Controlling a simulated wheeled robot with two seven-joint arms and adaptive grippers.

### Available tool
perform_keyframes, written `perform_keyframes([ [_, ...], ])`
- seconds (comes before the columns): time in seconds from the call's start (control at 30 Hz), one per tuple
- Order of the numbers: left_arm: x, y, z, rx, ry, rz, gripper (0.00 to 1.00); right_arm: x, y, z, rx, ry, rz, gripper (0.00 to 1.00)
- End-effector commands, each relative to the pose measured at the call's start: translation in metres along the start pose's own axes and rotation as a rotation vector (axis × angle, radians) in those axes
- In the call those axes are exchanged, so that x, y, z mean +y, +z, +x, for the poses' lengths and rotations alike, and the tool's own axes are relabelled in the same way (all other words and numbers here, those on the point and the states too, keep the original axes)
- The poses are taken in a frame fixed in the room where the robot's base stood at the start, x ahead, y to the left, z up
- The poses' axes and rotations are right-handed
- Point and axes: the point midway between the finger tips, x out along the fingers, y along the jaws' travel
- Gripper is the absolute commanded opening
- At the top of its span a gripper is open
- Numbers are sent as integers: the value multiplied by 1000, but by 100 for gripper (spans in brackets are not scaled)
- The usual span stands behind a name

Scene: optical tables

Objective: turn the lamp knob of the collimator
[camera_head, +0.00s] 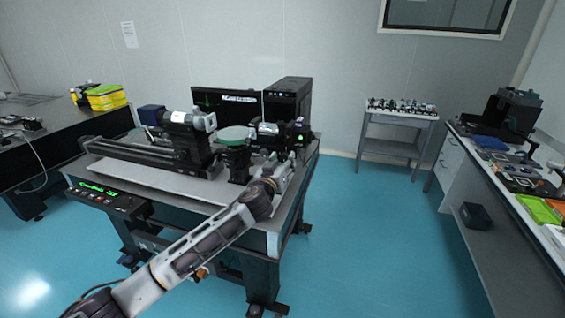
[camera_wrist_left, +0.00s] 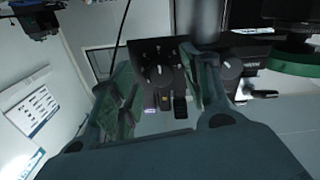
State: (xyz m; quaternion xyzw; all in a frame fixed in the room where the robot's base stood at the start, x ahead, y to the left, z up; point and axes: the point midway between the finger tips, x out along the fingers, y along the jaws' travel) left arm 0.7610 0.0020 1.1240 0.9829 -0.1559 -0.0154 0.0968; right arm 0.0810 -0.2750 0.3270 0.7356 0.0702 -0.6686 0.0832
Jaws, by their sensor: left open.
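The collimator (camera_head: 268,130), a dark horizontal instrument, stands at the right end of the optical table (camera_head: 150,177); a small green light shows near its end. In the left wrist view its black control panel (camera_wrist_left: 147,48) carries a round dark knob (camera_wrist_left: 160,75) with several small switches beside it. Contact with the knob does not show. My right gripper is not in view.
A green-topped round stage (camera_head: 233,133) and a black-and-white instrument (camera_head: 190,140) stand left of the collimator. A monitor (camera_head: 226,102) and computer tower (camera_head: 288,98) stand behind. A side bench (camera_head: 505,220) is at the right; the floor between is clear.

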Motion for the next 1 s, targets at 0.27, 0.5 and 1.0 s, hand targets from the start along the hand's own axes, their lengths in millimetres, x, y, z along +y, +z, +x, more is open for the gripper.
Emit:
perform_keyframes([
  [0.27, 0, 0, 0, 0, 0, 0, 37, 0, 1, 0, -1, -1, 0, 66],
  [0.5, 0, 0, 0, 0, 0, 0, 7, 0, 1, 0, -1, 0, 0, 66],
  [1.0, -1, 0, 0, 0, -1, 29, 2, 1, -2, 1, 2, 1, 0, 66],
])
